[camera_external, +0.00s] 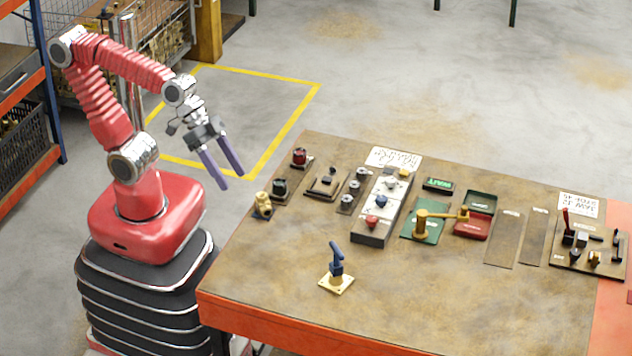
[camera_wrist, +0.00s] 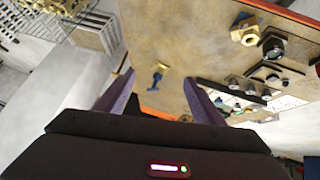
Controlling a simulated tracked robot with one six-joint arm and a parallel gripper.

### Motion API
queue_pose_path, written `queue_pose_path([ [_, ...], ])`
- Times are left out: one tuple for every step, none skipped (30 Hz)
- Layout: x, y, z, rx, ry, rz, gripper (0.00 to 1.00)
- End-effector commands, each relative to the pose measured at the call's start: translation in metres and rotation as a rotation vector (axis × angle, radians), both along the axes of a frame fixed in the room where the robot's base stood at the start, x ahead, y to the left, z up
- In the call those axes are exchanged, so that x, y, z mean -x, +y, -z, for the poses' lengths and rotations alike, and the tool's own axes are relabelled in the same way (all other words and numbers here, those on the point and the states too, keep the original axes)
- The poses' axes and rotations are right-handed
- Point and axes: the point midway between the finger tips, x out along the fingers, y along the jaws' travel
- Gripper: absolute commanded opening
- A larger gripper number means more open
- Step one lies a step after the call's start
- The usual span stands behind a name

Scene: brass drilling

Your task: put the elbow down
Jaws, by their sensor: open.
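My gripper (camera_external: 232,180) is open and empty, its two purple fingers pointing down and right, short of the table's left end in the outside view. Its fingers (camera_wrist: 159,78) stand apart in the wrist view with nothing between them. A small brass fitting (camera_external: 262,204), which may be the elbow, stands at the table's left edge, below and right of the fingertips. It also shows in the wrist view (camera_wrist: 245,30), with a hexagonal part. A blue-handled piece (camera_external: 336,260) stands on a square brass plate (camera_external: 337,284) near the front. It shows small in the wrist view (camera_wrist: 158,77).
The brown table (camera_external: 420,305) has an orange edge and clear room at its front. Behind are a grey strip with knobs (camera_external: 372,222), a green plate with a brass lever (camera_external: 428,228), a red box (camera_external: 471,226) and a tool board (camera_external: 590,255) at right.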

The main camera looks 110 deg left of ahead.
Motion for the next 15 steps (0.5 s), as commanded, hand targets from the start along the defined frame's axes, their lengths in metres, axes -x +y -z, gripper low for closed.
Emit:
queue_pose_path([
  [0.018,0.014,0.005,-0.048,0.035,0.0,0.62],
  [0.028,0.021,0.008,-0.077,0.059,0.001,0.62],
  [0.039,0.031,0.012,-0.113,0.088,-0.002,0.62],
  [0.048,0.038,0.015,-0.135,0.108,-0.005,0.62],
  [0.055,0.044,0.017,-0.156,0.126,-0.008,0.62],
  [0.063,0.05,0.019,-0.179,0.147,-0.012,0.62],
  [0.068,0.054,0.021,-0.193,0.16,-0.014,0.62],
  [0.071,0.057,0.022,-0.204,0.169,-0.017,0.62],
  [0.075,0.06,0.023,-0.213,0.179,-0.019,0.62],
  [0.076,0.061,0.023,-0.217,0.183,-0.02,0.62],
  [0.077,0.062,0.024,-0.22,0.185,-0.021,0.62],
  [0.077,0.062,0.024,-0.221,0.186,-0.021,0.62],
  [0.077,0.062,0.024,-0.221,0.186,-0.021,0.62],
  [0.077,0.062,0.024,-0.22,0.186,-0.02,0.62],
  [0.077,0.062,0.024,-0.22,0.186,-0.02,0.62],
])
